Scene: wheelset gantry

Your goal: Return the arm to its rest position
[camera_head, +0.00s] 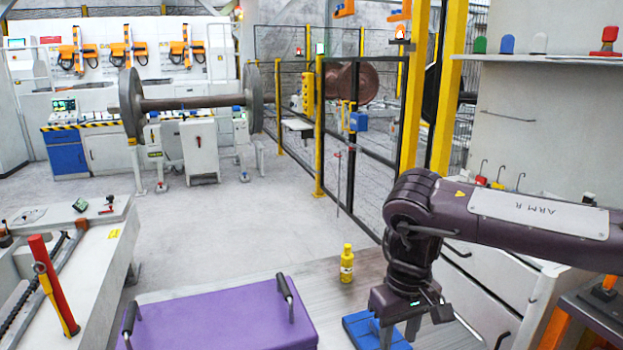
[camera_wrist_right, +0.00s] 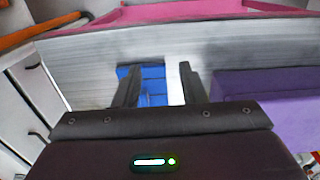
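My right arm, dark purple-brown with a white label, comes in from the right in the head view. Its gripper (camera_head: 400,332) points down over a blue object (camera_head: 360,329) on the grey worktop (camera_head: 330,278). In the right wrist view, the two dark fingers of the right gripper (camera_wrist_right: 158,88) stand apart with a gap between them. The blue object (camera_wrist_right: 152,76) and a white strip show through this gap; nothing is held. My left gripper is in neither view.
A yellow bottle (camera_head: 346,265) stands upright left of my right gripper. A purple case (camera_head: 228,322) with black handles is at the front middle. A workbench (camera_head: 98,240) with a red tool is at left. Shelves and drawers (camera_head: 478,263) stand at right, close to my arm.

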